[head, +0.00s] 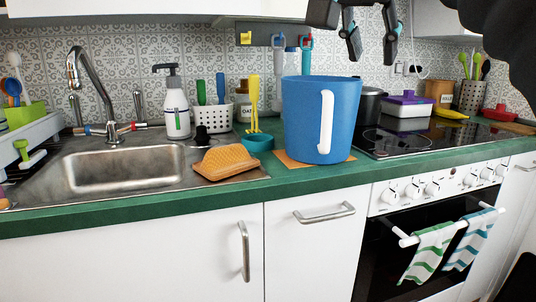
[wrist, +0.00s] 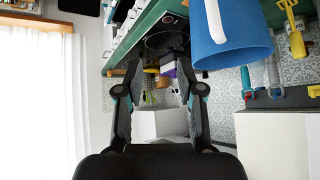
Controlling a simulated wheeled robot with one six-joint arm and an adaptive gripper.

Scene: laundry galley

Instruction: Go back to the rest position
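My gripper (head: 374,45) is at the top of the head view, raised above the counter to the upper right of a large blue pitcher. Its fingers are spread apart with nothing between them. The wrist view also shows my gripper (wrist: 160,95) open and empty. The blue pitcher (head: 303,120), with a white handle, stands upright on an orange-brown mat (head: 285,160) beside the stove. The pitcher shows at the upper right of the wrist view (wrist: 240,45), apart from the fingers.
A sink (head: 130,167) with a tap is at the left. A black cooktop (head: 425,138) and purple-lidded box (head: 408,104) are at the right. Cupboards hang above.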

